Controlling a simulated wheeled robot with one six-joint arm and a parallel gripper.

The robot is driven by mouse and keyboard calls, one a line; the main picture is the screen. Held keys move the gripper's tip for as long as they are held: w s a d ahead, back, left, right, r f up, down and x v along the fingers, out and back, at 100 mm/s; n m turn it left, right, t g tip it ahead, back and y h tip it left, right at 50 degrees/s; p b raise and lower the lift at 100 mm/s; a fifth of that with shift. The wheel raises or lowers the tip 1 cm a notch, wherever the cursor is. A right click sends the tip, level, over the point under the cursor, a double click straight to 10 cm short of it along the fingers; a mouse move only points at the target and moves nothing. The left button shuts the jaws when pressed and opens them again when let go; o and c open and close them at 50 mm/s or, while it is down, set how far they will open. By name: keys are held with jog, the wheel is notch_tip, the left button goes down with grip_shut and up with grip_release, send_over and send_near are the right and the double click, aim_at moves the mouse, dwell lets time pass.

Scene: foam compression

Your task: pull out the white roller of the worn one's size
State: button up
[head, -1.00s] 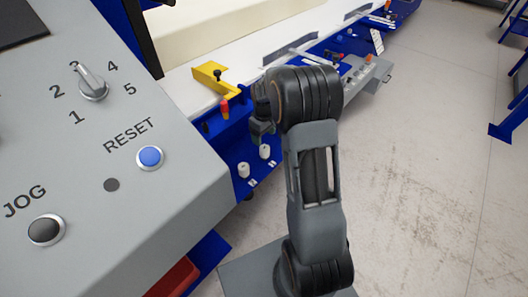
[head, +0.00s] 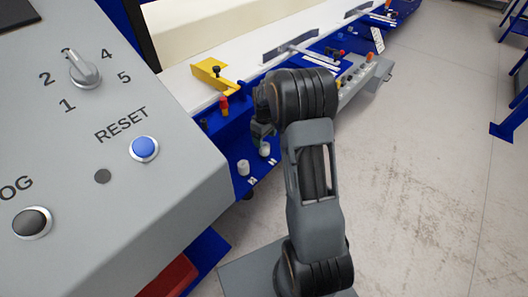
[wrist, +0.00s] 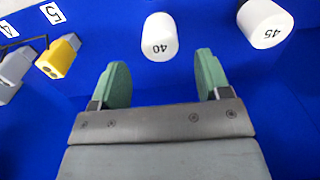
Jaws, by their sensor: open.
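A white roller marked 40 (wrist: 160,38) sits on the blue surface in the wrist view, its number upside down. A second white roller marked 45 (wrist: 264,22) sits to its right, near the top edge. My gripper (wrist: 163,76) is open and empty, with green pads. The 40 roller appears just beyond the gap between the fingertips, not between the pads. In the head view two small white rollers, the left one (head: 243,168) and the right one (head: 265,149), stand on the blue panel below my gripper (head: 261,131). I cannot make out the worn roller.
A yellow block (wrist: 57,56) and a grey part lie at the left of the wrist view, near white number tags (wrist: 52,13). In the head view a grey control panel (head: 170,190) fills the left. A yellow bracket (head: 212,74) sits on the machine's edge.

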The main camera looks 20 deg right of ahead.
aim_at(264, 145)
notch_tip(264, 145, down, 7)
jog(key=b, duration=0.3)
jog(key=shift+r+b, duration=0.15)
jog(key=shift+b, duration=0.25)
dwell(1.2)
jog(key=c, duration=1.2)
jog(key=shift+p, duration=0.3)
jog(key=shift+r, duration=0.25)
jog(key=shift+r+p, duration=2.25)
jog(key=shift+r, duration=0.55)
